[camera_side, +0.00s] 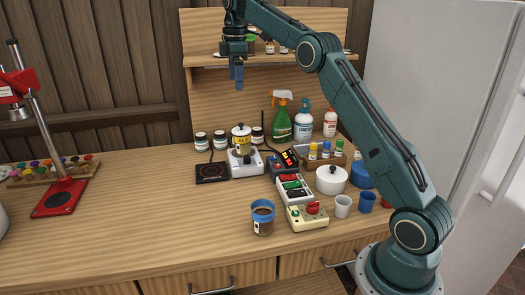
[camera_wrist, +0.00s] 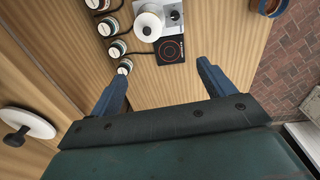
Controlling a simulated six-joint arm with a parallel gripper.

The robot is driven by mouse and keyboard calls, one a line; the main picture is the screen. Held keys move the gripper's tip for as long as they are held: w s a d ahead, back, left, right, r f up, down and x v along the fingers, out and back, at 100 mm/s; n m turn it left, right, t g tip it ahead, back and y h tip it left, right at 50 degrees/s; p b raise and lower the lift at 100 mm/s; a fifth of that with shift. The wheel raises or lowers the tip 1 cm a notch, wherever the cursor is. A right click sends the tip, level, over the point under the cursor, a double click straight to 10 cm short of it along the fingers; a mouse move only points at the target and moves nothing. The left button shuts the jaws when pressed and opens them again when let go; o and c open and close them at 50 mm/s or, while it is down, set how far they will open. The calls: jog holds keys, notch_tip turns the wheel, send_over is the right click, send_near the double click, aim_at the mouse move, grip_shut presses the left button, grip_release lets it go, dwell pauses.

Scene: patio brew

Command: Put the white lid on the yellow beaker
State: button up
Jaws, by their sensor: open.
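The yellow beaker (camera_side: 242,148) stands upright on a white scale. A white top with a small dark knob appears to sit on it, and its round white top (camera_wrist: 149,20) shows from above in the wrist view. Another white lid (camera_wrist: 30,123) with a black knob lies on a wooden surface at the lower left of the wrist view; this seems to be the shelf. My gripper (camera_side: 237,80) hangs fingers-down, high above the counter and the beaker. In the wrist view my gripper (camera_wrist: 160,84) is open, with nothing between its fingers.
The wooden shelf (camera_side: 285,60) is behind my gripper. The scale (camera_side: 246,168) stands beside a black hot plate (camera_side: 212,173) and several small jars. Spray bottles, a white pot (camera_side: 331,181), cups and a blue-rimmed cup (camera_side: 263,226) stand to the right.

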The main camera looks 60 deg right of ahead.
jog(key=s+a+r+m+t, duration=0.1)
jog(key=s+a+r+m, duration=0.1)
jog(key=s+a+r, duration=0.4)
jog(key=s+a+r+m+t, duration=0.1)
jog(key=s+a+m+t, duration=0.15)
jog(key=s+a, duration=0.65)
jog(key=s+a+f+m, duration=0.1)
jog(key=s+a+f, duration=0.1)
jog(key=s+f, duration=0.2)
jog(key=s+a+f+m+t, duration=0.1)
jog(key=s+f, duration=0.3)
jog(key=s, duration=0.6)
jog(key=s+a+f+m, duration=0.3)
jog(key=s+f, duration=0.1)
jog(key=s, duration=0.4)
jog(key=shift+f+t, duration=0.1)
jog(key=shift+t, duration=0.15)
